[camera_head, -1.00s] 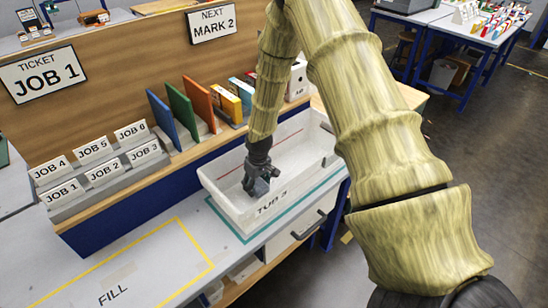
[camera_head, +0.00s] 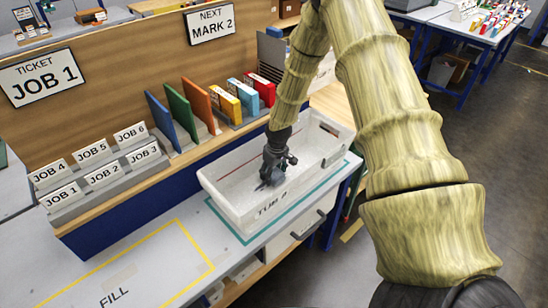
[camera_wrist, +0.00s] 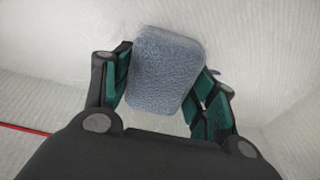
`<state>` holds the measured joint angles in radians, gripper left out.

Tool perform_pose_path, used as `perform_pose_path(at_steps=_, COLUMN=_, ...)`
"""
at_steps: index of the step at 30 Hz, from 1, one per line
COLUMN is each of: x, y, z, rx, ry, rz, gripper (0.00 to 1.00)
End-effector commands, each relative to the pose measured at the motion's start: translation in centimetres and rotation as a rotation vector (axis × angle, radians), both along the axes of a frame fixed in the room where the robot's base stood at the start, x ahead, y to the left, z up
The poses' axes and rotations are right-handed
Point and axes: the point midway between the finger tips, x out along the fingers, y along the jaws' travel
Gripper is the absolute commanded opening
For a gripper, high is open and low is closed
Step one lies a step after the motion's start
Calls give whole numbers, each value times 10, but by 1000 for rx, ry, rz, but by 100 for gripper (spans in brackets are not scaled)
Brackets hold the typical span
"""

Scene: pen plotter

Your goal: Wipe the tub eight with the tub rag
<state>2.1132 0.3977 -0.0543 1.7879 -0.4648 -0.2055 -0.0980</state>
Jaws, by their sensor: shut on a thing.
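The tub (camera_head: 243,208) is a long white open box on the bench, with a label on its front that reads TUB and a digit too blurred to tell. A thin red line runs along its inner wall. My gripper (camera_head: 268,182) is down inside the tub. In the wrist view my gripper (camera_wrist: 165,85) is shut on the grey-blue tub rag (camera_wrist: 165,70), a thick rounded pad held between the two green-lined fingers. Pale tub surface lies behind the rag; whether the rag touches it I cannot tell.
The tub stands inside a teal outline (camera_head: 228,228) on the bench. Coloured upright boards (camera_head: 180,115) and small boxes (camera_head: 228,105) line the shelf behind it. Job card holders (camera_head: 100,175) stand at the left. The yellow-outlined FILL area (camera_head: 140,275) is empty.

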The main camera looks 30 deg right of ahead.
Motion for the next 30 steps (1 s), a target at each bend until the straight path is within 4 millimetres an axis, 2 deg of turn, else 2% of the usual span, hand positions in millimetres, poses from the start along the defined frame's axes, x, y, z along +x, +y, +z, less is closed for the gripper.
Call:
perform_pose_path(at_steps=1, x=3, y=1, z=20, rx=0, ry=-6, rz=2, gripper=35)
perform_pose_path(at_steps=18, x=5, y=7, z=68, rx=-1, ry=-3, rz=9, gripper=35)
perform_pose_path(at_steps=23, x=6, y=8, z=75, rx=0, ry=-3, rz=10, gripper=35)
perform_pose_path(at_steps=30, x=6, y=8, z=75, rx=0, ry=-3, rz=11, gripper=35)
